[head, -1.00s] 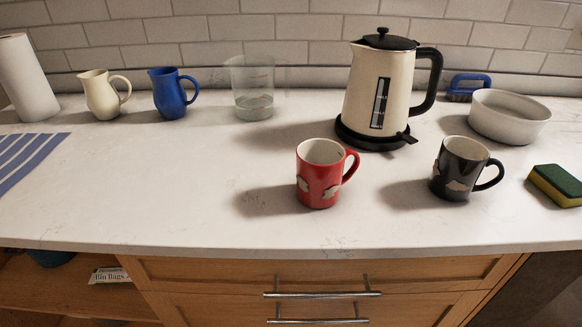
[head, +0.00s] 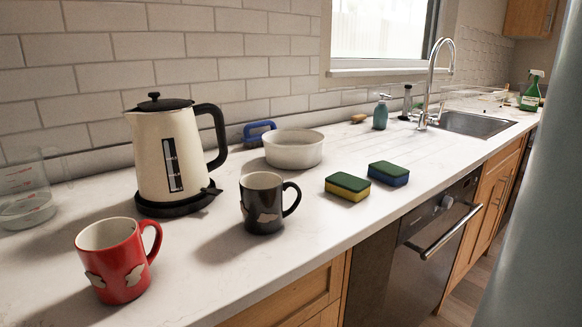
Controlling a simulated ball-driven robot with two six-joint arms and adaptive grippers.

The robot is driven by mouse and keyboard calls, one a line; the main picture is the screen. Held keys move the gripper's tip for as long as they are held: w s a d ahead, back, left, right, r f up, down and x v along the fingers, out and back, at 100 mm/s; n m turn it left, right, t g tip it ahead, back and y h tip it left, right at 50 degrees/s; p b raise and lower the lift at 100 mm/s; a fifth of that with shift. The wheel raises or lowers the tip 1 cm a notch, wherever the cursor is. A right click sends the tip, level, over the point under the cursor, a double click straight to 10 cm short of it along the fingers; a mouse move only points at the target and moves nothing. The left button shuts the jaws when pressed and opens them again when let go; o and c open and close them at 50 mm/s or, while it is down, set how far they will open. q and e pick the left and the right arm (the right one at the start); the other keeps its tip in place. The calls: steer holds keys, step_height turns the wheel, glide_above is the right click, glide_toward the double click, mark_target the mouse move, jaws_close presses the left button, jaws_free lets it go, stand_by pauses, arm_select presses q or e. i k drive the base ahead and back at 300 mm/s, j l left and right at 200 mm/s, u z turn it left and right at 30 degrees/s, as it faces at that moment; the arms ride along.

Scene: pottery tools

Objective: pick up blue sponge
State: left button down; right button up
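The blue sponge (head: 389,178) lies flat on the white counter in the head view, right of centre. Its body is blue with a dark green top. A second sponge (head: 347,191), yellow with a dark green top, lies just to its left and nearer, with a small gap between them. Neither of my grippers is in view.
A black mug (head: 262,208) stands left of the sponges, with a red mug (head: 112,268) and a cream kettle (head: 168,155) further left. A white bowl (head: 294,154) and blue brush (head: 259,133) stand behind. The sink (head: 465,124) is further right. Counter around the sponges is clear.

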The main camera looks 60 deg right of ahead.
mark_target(392, 175)
steer(key=z, duration=2.45)
